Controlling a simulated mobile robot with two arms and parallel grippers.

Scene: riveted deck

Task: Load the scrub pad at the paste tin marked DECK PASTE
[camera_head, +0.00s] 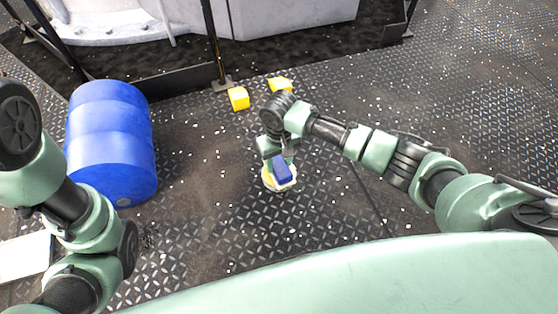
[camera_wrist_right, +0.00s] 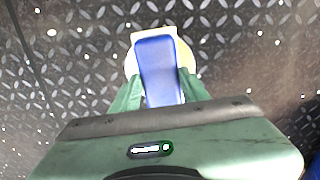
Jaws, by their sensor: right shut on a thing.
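The scrub pad shows as a blue block-shaped back (camera_head: 283,169) with a pale pad under it (camera_wrist_right: 152,33). My right gripper (camera_head: 277,155) is shut on it, one finger on each side of the blue part in the right wrist view (camera_wrist_right: 161,92). A round, pale yellowish tin (camera_head: 267,180) lies directly under the pad, and its edge shows beside the pad in the right wrist view (camera_wrist_right: 189,58). I cannot tell whether pad and paste touch. No DECK PASTE lettering is readable. My left arm shows at the left, but its gripper is out of view.
Two yellow blocks (camera_head: 238,98) (camera_head: 280,84) lie beyond my right gripper. A large white structure (camera_head: 150,15) with dark posts fills the back. The deck to the right is mostly clear.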

